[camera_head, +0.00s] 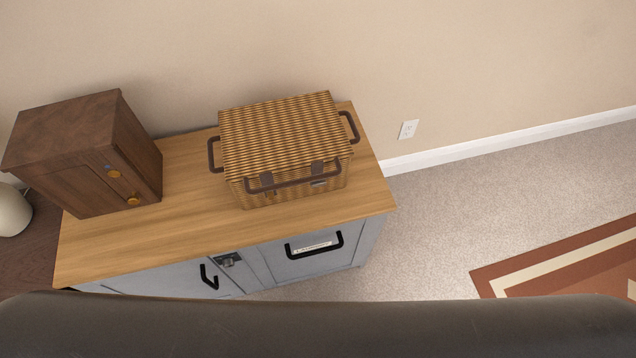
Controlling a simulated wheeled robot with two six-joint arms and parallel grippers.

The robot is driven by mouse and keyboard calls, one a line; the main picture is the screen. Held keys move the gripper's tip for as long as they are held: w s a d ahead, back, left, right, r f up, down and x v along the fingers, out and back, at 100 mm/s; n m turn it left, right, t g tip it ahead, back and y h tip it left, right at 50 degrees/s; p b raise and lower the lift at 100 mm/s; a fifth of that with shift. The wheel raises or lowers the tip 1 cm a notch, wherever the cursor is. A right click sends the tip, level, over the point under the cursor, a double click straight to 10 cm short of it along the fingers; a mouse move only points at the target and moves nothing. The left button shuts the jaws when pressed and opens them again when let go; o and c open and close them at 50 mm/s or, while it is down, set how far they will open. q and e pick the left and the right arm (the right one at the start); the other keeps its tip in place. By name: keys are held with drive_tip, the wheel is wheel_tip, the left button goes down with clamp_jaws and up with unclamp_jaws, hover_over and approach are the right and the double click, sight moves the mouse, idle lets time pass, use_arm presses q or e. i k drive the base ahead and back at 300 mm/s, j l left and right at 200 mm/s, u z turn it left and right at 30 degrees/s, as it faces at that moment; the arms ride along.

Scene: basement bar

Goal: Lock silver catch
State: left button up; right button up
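A grey cabinet (190,281) with a wooden top has a metal latch (228,260) on its front, between two black handles. A wicker basket (285,135) with a closed lid and dark brown handles stands on the cabinet. A small silvery piece (319,183) shows on the basket's front, partly behind the front handle, beside a brown strap. I cannot tell which of these two metal parts is the silver catch, and both are too small to tell whether they are locked. Neither of my grippers is in view.
A dark wooden box (85,150) with orange-brown knobs stands left of the basket. The cabinet top (180,225) is bare between and in front of them. A pale rounded object (12,210) is at the far left. Carpet (430,225) lies open to the right, with a patterned rug (560,262).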

sight(319, 183)
drive_tip(key=k+l+z, duration=0.25)
drive_tip(key=k+l, duration=0.2)
drive_tip(key=k+l+z, duration=0.3)
drive_tip(key=k+l, duration=0.15)
